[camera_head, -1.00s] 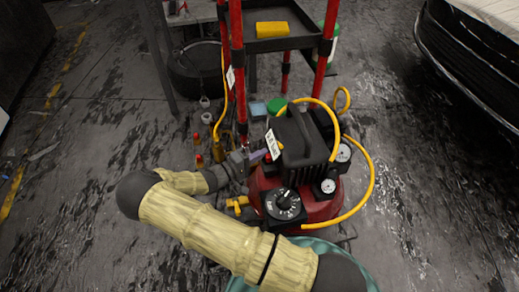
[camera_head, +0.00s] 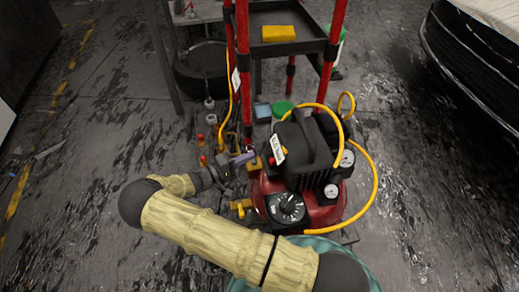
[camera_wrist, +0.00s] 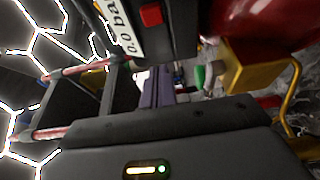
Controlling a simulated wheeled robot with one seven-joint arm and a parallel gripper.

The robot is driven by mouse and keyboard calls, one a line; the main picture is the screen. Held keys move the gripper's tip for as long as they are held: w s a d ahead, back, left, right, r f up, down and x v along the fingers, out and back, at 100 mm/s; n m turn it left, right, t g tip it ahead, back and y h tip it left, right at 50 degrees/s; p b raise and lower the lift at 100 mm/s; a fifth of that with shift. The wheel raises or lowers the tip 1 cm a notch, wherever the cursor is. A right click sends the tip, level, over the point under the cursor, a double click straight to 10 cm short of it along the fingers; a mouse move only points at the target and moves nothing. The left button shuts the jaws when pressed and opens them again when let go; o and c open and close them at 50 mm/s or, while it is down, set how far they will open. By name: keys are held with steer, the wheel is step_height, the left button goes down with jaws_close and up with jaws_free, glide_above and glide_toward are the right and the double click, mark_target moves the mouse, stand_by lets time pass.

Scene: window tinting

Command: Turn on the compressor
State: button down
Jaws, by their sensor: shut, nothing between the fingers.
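The compressor (camera_head: 327,208) has a red tank, a black top with a handle, a black dial, gauges and a yellow hose. It stands on the floor right of my gripper (camera_head: 248,157). A white label (camera_head: 277,147) sits on its left side. In the wrist view this label (camera_wrist: 120,28) reads "0.0 ba", with its end cut off, and a red switch (camera_wrist: 151,14) is beside it on the black housing. My gripper's purple fingers (camera_wrist: 157,88) are together and empty. They appear apart from the switch, which is above them in that view.
A red-posted cart (camera_head: 281,46) with a yellow block (camera_head: 278,33) stands behind the compressor. Small bottles and fittings lie near my gripper. A yellow fitting (camera_head: 241,207) sticks out left of the tank. A vehicle (camera_head: 480,60) is at the right. Floor at the left is clear.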

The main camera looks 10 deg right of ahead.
steer(key=v, duration=0.3)
steer(key=shift+s+a, duration=0.15)
steer(key=shift+a, duration=0.25)
